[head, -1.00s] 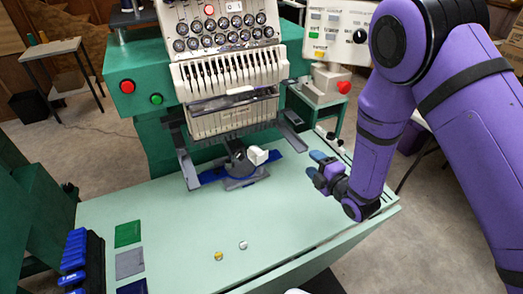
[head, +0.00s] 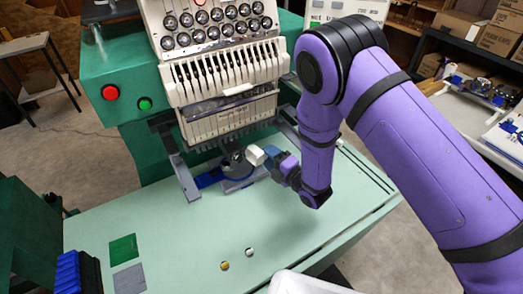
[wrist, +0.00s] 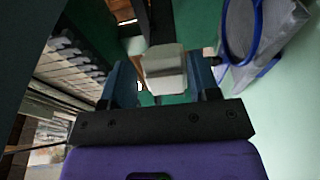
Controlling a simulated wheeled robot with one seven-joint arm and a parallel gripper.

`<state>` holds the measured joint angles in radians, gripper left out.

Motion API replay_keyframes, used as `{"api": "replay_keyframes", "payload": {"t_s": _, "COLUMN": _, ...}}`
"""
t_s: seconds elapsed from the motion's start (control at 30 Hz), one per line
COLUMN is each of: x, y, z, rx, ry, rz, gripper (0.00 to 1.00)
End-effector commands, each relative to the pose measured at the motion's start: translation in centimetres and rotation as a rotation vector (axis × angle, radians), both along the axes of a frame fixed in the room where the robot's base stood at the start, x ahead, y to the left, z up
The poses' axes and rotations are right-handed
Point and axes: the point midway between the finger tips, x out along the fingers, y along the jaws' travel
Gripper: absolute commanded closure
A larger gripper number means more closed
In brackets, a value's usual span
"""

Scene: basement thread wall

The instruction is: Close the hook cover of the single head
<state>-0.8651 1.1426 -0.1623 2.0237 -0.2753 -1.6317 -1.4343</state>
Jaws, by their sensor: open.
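The single embroidery head (head: 215,70) stands over the pale green table. Below it is the dark hook assembly (head: 234,158) with a white block-shaped piece, seemingly the hook cover (head: 256,155), sticking out to the right. My gripper (head: 272,157) is right beside this white piece. In the wrist view the white piece (wrist: 165,72) lies between the two blue fingers of my open gripper (wrist: 163,80), with a gap showing on at least the left side. Whether a finger touches it I cannot tell. The hook's inside is hidden.
A blue hoop (wrist: 242,30) lies beside the hook area. Grey bracket arms (head: 184,178) flank it. The table's middle is clear.

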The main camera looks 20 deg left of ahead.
Motion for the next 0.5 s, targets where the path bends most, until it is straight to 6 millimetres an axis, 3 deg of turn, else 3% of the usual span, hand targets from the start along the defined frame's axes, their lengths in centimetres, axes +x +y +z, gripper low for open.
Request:
{"api": "replay_keyframes", "payload": {"t_s": 0.2, "x": 1.5, "y": 2.7, "z": 0.0, "rx": 0.000, "ry": -0.001, "rz": 0.000, "gripper": 0.45}}
{"api": "replay_keyframes", "payload": {"t_s": 0.5, "x": 2.1, "y": 3.8, "z": 0.0, "rx": -0.001, "ry": 0.000, "rz": -0.001, "gripper": 0.45}}
